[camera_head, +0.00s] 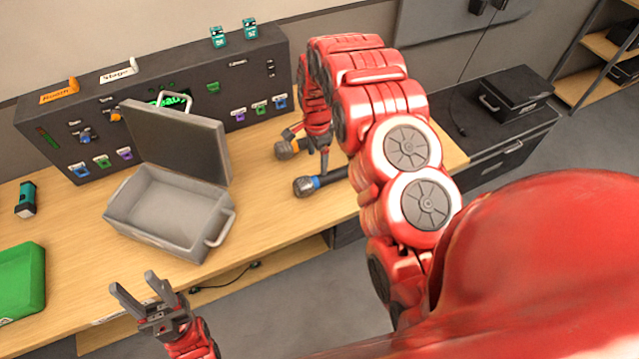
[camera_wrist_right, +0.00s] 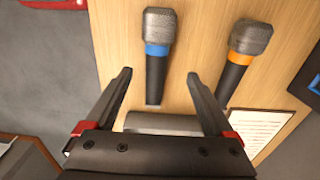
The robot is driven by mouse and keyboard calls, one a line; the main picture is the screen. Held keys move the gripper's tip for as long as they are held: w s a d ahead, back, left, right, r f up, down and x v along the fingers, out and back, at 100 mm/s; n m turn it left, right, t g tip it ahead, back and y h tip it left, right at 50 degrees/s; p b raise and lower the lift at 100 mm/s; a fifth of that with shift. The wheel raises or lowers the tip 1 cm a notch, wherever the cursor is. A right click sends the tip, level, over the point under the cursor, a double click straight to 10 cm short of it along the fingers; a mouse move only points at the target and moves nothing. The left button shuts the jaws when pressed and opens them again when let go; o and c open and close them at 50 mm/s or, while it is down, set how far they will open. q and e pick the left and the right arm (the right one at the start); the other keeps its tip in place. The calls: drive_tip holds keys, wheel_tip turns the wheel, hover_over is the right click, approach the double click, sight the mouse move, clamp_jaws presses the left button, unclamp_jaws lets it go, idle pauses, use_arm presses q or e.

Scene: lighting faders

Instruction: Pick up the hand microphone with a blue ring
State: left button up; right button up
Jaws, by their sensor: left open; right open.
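The hand microphone with a blue ring (camera_head: 313,185) lies on the wooden table, with its grey head toward the left and part of its dark handle hidden by my right arm. In the right wrist view, the blue-ringed microphone (camera_wrist_right: 157,50) lies with its handle in line with the gap between the fingers. My right gripper (camera_wrist_right: 160,75) is open and empty; its height above the handle is hard to tell. A second microphone with an orange ring (camera_wrist_right: 240,57) lies to the right in that view. My left gripper (camera_head: 132,281) is open and empty, in front of the table edge.
An open grey case (camera_head: 165,213) stands on the table left of the microphones. Behind it is a dark fader console (camera_head: 205,75). A green tray (camera_head: 20,285) and a teal-black object (camera_head: 27,199) are at the left. A white sheet (camera_wrist_right: 258,130) lies near the orange-ringed microphone.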

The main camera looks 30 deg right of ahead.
sight(319, 177)
drive_tip(key=shift+d+f+b, duration=0.1)
drive_tip(key=shift+f+b, duration=0.25)
drive_tip(key=shift+f, duration=0.4)
drive_tip(key=shift+f+p, duration=0.6)
drive_tip(key=shift+f, duration=0.75)
drive_tip(key=shift+s+f+p, duration=0.2)
drive_tip(key=shift+f+p, duration=0.2)
drive_tip(key=shift+p, duration=0.15)
wheel_tip(319, 177, down, 4)
drive_tip(key=shift+s+r+p, duration=0.15)
drive_tip(key=shift+p, duration=0.8)
drive_tip(key=shift+f, duration=0.4)
drive_tip(key=shift+d, duration=0.1)
clamp_jaws()
